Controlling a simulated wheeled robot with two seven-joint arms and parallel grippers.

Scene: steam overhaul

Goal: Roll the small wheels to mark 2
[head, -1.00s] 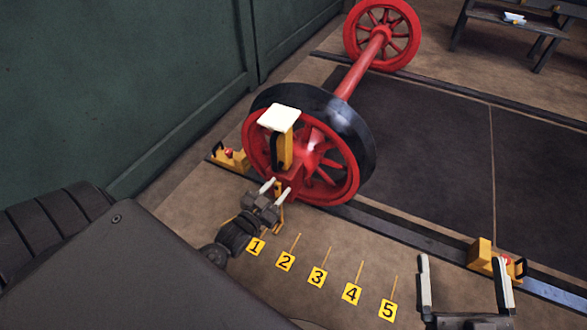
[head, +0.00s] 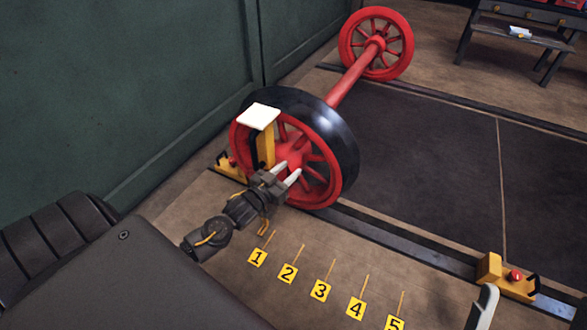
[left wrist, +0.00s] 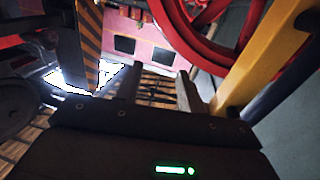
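The small wheels (head: 348,133), two red spoked wheels on a red axle, stand on the rails. The near wheel has a black tyre; its low rim lies beyond marks 1 and 2, and exact alignment is hard to judge. Mark 2 (head: 287,272) is a yellow plate with a line. My left gripper (head: 287,172) is at the near wheel's spokes, fingers apart. Red spokes also show in the left wrist view (left wrist: 207,40), with nothing clear between the fingers (left wrist: 160,85). My right gripper shows only one white finger (head: 484,306) at the lower right.
A yellow post with a white top (head: 258,116) stands before the near wheel. Yellow stops sit on the near rail at left (head: 230,168) and right (head: 508,279). Marks 1, 3, 4 and 5 line the floor. A green wall (head: 130,90) is left. The rail between wheel and right stop is clear.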

